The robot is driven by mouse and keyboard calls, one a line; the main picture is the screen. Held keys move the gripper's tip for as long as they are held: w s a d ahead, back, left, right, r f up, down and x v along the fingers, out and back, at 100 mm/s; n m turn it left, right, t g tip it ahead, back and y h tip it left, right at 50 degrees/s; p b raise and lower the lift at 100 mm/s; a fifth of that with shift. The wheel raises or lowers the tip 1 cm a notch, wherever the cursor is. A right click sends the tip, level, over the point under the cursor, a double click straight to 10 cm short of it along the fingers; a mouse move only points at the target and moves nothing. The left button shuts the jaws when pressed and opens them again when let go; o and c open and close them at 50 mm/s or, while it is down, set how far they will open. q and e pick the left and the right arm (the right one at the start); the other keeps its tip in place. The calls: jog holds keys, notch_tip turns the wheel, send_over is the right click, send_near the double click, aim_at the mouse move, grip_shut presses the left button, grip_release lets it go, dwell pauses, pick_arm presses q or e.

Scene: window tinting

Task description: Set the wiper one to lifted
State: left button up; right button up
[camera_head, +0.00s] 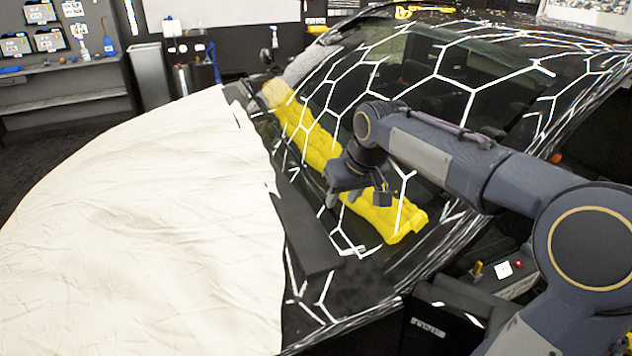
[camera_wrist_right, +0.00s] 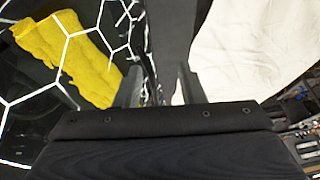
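The car windshield (camera_head: 395,75) carries white hexagon lines, and a yellow cloth (camera_head: 300,135) lies along its lower edge. The cloth also shows at the upper left of the right wrist view (camera_wrist_right: 68,55). I cannot clearly pick out a wiper against the dark base of the glass. My right gripper (camera_head: 341,196) hangs over the lower windshield, beside the yellow cloth. In the right wrist view its two fingers (camera_wrist_right: 160,88) stand apart, with no object clearly held between them. My left gripper is not in view.
A cream cover (camera_head: 140,210) drapes the hood, with a dark strip (camera_head: 305,230) between it and the glass. My right arm crosses the windshield from the right. A wall shelf (camera_head: 65,75) with tools stands at the far left.

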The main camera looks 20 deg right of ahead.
aim_at(317, 187)
jog(key=w+f+h, duration=0.2)
jog(key=w+h, duration=0.1)
jog(key=w, duration=1.1)
jog(key=x, duration=0.5)
jog(key=p+x, duration=0.1)
jog(key=x, duration=0.2)
jog(key=shift+w+d+r, duration=0.2)
jog(key=shift+d, duration=0.05)
grip_shut()
